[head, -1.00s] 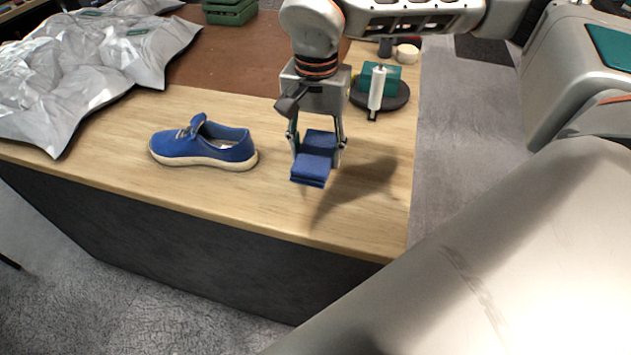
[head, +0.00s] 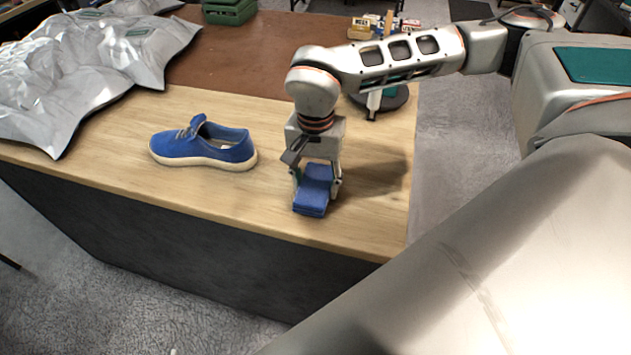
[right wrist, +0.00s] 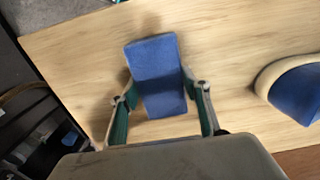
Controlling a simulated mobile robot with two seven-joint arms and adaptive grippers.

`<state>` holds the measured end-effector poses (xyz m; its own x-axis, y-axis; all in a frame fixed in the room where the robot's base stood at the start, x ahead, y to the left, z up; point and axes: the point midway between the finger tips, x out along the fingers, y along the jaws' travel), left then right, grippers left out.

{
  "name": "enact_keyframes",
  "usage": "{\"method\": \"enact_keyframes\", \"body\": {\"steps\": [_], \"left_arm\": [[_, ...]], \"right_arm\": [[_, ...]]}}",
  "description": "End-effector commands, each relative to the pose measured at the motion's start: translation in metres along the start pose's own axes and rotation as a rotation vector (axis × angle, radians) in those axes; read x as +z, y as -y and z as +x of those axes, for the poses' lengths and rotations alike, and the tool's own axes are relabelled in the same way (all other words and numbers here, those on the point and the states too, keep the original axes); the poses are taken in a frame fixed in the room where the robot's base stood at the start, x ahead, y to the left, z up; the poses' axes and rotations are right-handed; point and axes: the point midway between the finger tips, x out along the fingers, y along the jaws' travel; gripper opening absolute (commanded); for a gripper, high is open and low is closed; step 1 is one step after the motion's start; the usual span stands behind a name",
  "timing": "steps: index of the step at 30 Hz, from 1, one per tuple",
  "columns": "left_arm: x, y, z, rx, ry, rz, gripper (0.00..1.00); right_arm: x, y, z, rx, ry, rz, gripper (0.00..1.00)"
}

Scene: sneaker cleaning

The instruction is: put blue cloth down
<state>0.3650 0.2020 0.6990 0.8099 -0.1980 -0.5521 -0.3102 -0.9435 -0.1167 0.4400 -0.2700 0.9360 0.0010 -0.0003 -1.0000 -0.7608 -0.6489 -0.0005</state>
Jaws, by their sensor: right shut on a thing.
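The blue cloth (head: 312,196) is a folded rectangular pad low over the wooden tabletop, near the table's front edge; I cannot tell whether it touches the wood. My right gripper (head: 316,184) points down and is shut on the blue cloth, with one finger at each side. In the right wrist view the cloth (right wrist: 156,75) lies between the green-lined fingers (right wrist: 160,112), and its far end extends beyond them. My left gripper is not in view.
A crumpled silver sheet (head: 85,65) covers the table's left. A dark round stand (head: 385,100) is behind my gripper. Bare wood (head: 240,200) lies between sneaker and front edge.

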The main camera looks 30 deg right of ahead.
Motion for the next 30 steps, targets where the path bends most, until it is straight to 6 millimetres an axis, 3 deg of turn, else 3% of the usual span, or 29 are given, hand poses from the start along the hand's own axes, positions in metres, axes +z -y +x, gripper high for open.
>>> {"method": "enact_keyframes", "body": {"steps": [4, 5, 6, 7, 20, 30], "left_arm": [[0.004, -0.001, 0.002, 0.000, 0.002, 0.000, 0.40], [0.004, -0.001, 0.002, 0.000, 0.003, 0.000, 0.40], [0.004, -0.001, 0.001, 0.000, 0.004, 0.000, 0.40], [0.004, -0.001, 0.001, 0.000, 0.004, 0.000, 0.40], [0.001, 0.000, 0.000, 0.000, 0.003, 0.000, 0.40], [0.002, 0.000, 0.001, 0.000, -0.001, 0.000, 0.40]], "right_arm": [[0.000, 0.000, 0.004, 0.000, 0.000, -0.001, 0.29], [0.000, 0.000, 0.004, 0.000, 0.000, -0.001, 0.52], [0.000, 0.000, 0.003, 0.000, 0.000, -0.001, 0.62], [0.000, 0.000, 0.003, 0.000, 0.000, -0.001, 0.63], [0.000, 0.001, -0.004, -0.001, -0.001, 0.000, 0.63], [-0.001, 0.001, -0.067, -0.005, -0.003, -0.001, 0.63]]}}
